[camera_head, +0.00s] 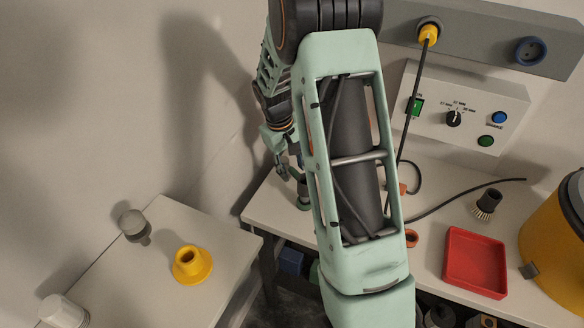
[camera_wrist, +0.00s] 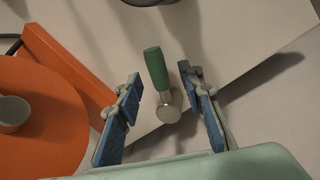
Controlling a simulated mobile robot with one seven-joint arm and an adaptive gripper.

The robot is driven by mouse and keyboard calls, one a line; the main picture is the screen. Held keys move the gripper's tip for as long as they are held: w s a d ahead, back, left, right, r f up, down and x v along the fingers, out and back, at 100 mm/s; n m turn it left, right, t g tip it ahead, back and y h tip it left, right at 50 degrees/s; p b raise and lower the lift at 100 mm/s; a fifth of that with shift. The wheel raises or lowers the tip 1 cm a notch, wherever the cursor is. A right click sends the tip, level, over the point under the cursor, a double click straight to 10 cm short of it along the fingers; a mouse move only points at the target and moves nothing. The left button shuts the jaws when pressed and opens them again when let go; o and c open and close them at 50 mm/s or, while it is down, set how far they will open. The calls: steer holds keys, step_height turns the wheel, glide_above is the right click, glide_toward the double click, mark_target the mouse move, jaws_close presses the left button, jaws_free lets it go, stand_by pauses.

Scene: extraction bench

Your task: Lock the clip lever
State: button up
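In the wrist view a green-handled lever (camera_wrist: 155,68) with a round metal end (camera_wrist: 169,107) shows between my fingers; it appears to be the clip lever. My gripper (camera_wrist: 160,78) is open, with one blue-padded finger on each side of the lever. I see a gap on both sides and no clear contact. I cannot tell the lever's depth relative to the fingertips. In the head view my gripper (camera_head: 286,168) hangs over the left end of the bench, beside a dark and green upright piece (camera_head: 304,192). My arm hides much of this area, and the lever is not clear there.
An orange disc (camera_wrist: 45,125) and orange bar (camera_wrist: 68,62) lie left of my fingers. The bench (camera_head: 440,212) carries a red tray (camera_head: 475,262), a brush (camera_head: 487,204) and a yellow drum (camera_head: 555,245). A yellow cone (camera_head: 192,264) stands on the left table.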

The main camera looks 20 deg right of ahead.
jaws_close()
steer(key=shift+a, duration=0.1)
stand_by(0.5)
steer(key=m, duration=0.1)
steer(key=a+m, duration=0.1)
steer(key=m, duration=0.1)
steer(key=a+m+g, duration=0.1)
steer(key=m, duration=0.1)
steer(key=shift+w, duration=0.1)
steer(key=shift+w+a+m+g+p, duration=0.2)
steer(key=shift+a+m+p, duration=0.15)
steer(key=shift+m, duration=0.65)
steer(key=shift+w+a+m+g+p, duration=0.15)
steer(key=shift+a+m+p, duration=0.2)
steer(key=shift+m, duration=0.65)
steer(key=shift+a, duration=0.1)
jaws_free()
